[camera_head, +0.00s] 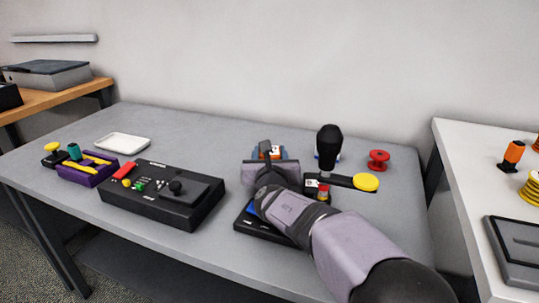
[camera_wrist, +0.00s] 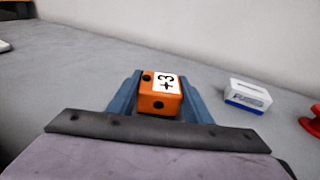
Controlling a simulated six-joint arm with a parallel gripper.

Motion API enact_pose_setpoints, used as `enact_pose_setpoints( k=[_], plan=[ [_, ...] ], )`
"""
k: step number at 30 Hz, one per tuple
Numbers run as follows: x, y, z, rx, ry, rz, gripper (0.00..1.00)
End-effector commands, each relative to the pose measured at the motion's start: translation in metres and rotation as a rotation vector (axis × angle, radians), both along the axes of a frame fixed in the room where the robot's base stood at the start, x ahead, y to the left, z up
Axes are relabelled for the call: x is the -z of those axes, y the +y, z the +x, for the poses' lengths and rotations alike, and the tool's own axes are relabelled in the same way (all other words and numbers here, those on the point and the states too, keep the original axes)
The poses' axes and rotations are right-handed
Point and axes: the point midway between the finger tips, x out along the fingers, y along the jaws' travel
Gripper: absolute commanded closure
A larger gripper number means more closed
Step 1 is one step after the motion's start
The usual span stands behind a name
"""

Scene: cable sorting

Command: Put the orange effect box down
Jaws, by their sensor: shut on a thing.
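The orange effect box (camera_wrist: 157,103) shows in the wrist view with a white "+3" label on its top. My gripper (camera_wrist: 155,95) is shut on it, with a blue finger on each side. In the head view my gripper (camera_head: 268,153) is over the grey table (camera_head: 230,130), and a small part of the orange box (camera_head: 275,150) shows between the blue fingers. My own wrist hides most of the box there. I cannot tell whether its underside touches the table.
A blue-and-white box (camera_wrist: 247,96) stands right of my gripper in the wrist view. In the head view a black-topped upright object (camera_head: 329,141), a red spool (camera_head: 378,160) and a yellow disc (camera_head: 366,182) are to the right. A black control box (camera_head: 160,193) and white tray (camera_head: 122,142) lie left.

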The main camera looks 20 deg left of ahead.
Motion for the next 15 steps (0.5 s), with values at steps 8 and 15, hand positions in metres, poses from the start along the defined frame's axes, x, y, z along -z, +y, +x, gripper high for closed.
enact_pose_setpoints(
  k=[8,15],
  plan=[
    [0.0083,0.0001,-0.0005,-0.001,0.007,-0.006,0.50],
    [0.0116,0.0002,-0.0008,-0.002,0.011,-0.010,0.36]
  ],
)
